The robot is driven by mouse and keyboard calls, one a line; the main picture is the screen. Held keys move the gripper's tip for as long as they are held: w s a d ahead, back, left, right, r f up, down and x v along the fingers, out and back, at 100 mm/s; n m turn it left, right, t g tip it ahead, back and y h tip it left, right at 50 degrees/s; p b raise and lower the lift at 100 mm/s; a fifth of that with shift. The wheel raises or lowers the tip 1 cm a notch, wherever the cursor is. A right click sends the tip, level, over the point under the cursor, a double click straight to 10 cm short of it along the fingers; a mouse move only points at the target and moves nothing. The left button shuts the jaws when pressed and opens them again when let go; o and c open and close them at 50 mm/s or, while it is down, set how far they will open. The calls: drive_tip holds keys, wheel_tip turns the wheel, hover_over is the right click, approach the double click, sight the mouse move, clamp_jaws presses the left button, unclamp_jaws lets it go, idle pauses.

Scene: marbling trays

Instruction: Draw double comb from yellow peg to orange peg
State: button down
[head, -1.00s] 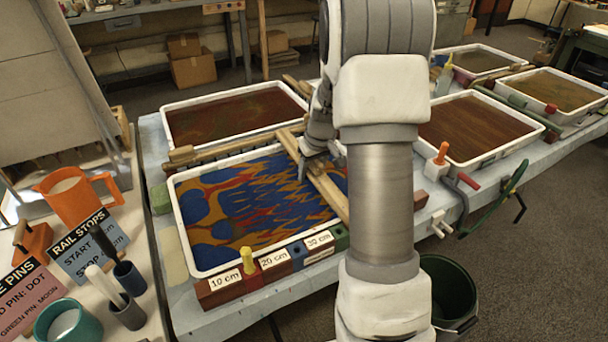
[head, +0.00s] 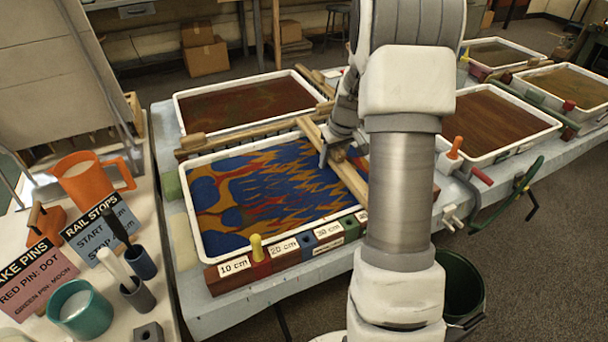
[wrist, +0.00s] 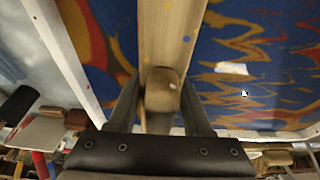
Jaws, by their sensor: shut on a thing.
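A wooden comb bar (head: 350,178) lies across the front tray (head: 196,222) of blue, yellow and red marbling. My gripper (head: 338,150) is shut on the comb's wooden handle; in the wrist view its two fingers (wrist: 161,100) stand either side of the handle knob (wrist: 163,88). Jagged zigzag marks cover the paint left of the bar. The comb's teeth are hidden. The yellow peg (head: 256,247) stands upright in the front rail by the 10 cm label. An orange peg-like piece (head: 456,147) stands upright right of my arm. My arm hides the rail's right part.
A brown tray (head: 184,120) lies behind, and another (head: 545,118) lies to the right. A side table at left holds an orange jug (head: 90,178), a teal cup (head: 82,312) and sign cards (head: 100,232). A dark green bin (head: 466,285) stands on the floor.

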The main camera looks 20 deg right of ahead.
drive_tip(key=shift+r+p, duration=3.35)
drive_tip(key=shift+r, duration=1.65)
